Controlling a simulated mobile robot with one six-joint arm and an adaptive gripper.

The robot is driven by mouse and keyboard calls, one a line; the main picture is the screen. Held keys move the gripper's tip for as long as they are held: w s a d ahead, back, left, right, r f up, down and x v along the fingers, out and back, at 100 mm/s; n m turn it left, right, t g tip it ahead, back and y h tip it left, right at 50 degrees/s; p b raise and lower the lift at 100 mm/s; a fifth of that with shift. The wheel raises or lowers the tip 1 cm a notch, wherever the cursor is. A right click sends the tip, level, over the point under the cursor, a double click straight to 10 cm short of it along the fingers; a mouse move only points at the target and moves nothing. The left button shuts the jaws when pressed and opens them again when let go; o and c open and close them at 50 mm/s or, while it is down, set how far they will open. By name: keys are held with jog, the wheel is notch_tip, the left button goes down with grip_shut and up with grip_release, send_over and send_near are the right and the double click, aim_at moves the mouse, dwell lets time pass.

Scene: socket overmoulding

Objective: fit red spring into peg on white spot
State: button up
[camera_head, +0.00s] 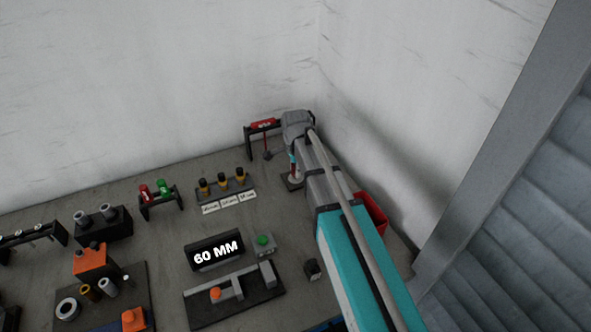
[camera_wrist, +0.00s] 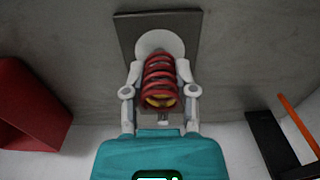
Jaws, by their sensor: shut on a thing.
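The red spring (camera_wrist: 160,82) is between the two pale fingers of my gripper (camera_wrist: 160,70) in the wrist view. My gripper is shut on it. A yellowish part shows inside the spring's near end; I cannot tell if it is the peg. The white spot (camera_wrist: 152,42) is a round disc on a dark grey plate (camera_wrist: 190,24), right beyond the spring's far end. I cannot tell if the spring touches it. In the head view, my arm partly hides the white spot (camera_head: 295,180) and the spring. No separate peg is clearly visible.
A red bin (camera_head: 373,214) stands to the right, also at the left of the wrist view (camera_wrist: 30,105). A black stand (camera_head: 247,142) with a red label is behind. Three black-and-yellow pieces (camera_head: 222,182), a 60 MM block (camera_head: 214,251) and a green button box (camera_head: 263,243) lie left.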

jog(key=shift+f+b, duration=0.7)
jog(key=shift+f, duration=0.1)
jog(key=o, duration=1)
jog(key=shift+o, duration=0.2)
jog(key=shift+r, duration=0.2)
notch_tip(320, 180, up, 11)
jog(key=p, duration=1.1)
jog(key=shift+f, duration=0.2)
jog(key=shift+d, duration=0.15)
jog(key=s+d+n, duration=1.3)
jog(key=s+d, duration=0.1)
jog(key=s, duration=0.2)
jog(key=shift+s, duration=0.4)
